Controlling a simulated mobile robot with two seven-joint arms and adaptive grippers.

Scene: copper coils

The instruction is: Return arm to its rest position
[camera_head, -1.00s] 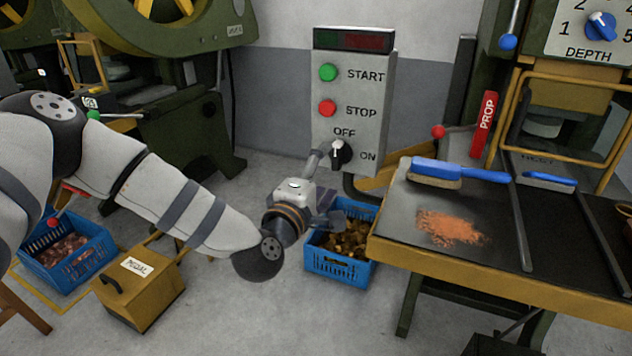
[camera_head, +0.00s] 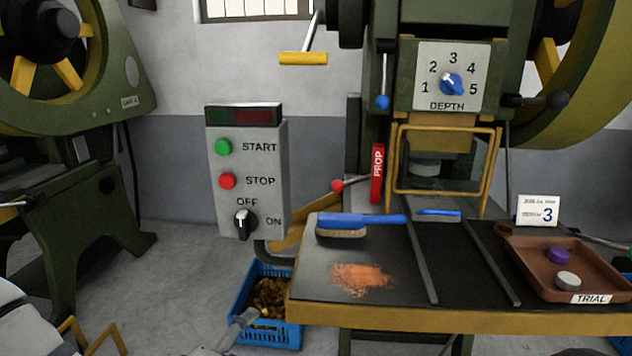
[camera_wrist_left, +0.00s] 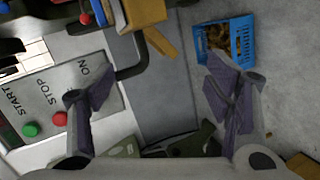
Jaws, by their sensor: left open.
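My left gripper (camera_wrist_left: 160,95) shows in the left wrist view with its two fingers spread wide and nothing between them. The box also shows at the left of the wrist view (camera_wrist_left: 60,95). My right gripper is not in view.
A blue crate (camera_head: 240,290) of copper-coloured pieces stands on the floor beside the press table (camera_head: 450,318). A brush (camera_head: 360,222) and orange dust lie on the table. A brown TRIAL tray (camera_head: 540,280) is at the right.

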